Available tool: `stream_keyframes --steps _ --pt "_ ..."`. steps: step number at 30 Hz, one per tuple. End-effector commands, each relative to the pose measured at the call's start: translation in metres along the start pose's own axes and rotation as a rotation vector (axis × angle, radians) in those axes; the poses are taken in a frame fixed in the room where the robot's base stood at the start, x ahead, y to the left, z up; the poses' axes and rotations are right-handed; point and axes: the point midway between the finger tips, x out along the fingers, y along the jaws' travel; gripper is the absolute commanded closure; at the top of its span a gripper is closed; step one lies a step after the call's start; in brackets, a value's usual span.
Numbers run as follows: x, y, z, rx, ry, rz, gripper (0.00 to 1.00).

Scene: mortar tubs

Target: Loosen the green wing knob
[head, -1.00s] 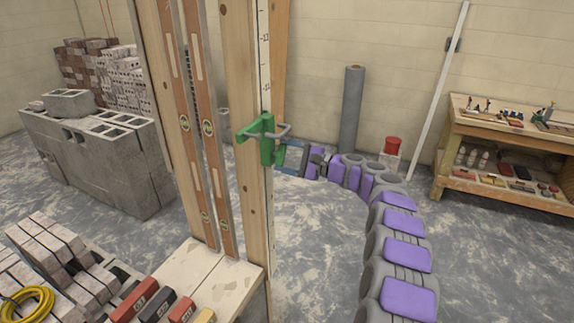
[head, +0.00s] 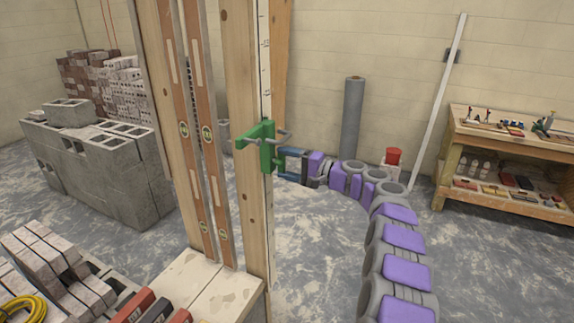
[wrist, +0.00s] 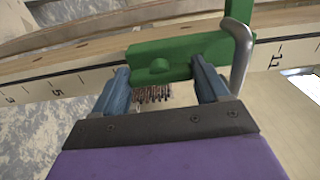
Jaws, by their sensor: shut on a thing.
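A green clamp (head: 250,138) with a grey metal rod sits on an upright wooden post with a marked scale. The green wing knob (head: 268,157) is on its side facing me, small in the head view. In the wrist view the knob (wrist: 158,66) looks like a green bar with a rounded hub. My gripper (head: 281,160) reaches it from the right. Its blue fingers (wrist: 160,75) are shut on the knob, one finger either side of the hub. The fingertips' exact contact is partly hidden.
The grey rod (wrist: 241,55) bends close beside the right finger in the wrist view. The scaled post (head: 264,60) and two spirit levels (head: 205,130) stand upright. A workbench (head: 510,145) is at right, concrete blocks (head: 95,155) at left.

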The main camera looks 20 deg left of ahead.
Motion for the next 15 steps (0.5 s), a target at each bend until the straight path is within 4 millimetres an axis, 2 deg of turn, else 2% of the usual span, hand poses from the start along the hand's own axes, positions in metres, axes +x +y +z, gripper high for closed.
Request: stream_keyframes --steps 10,11,15 --pt "-0.0004 -0.0016 -0.0006 -0.004 0.004 -0.002 0.56" --pt "-0.0004 -0.0016 -0.0005 -0.004 0.003 -0.002 0.23" --pt "-0.0002 -0.0016 0.0005 -0.003 0.002 -0.001 0.09"
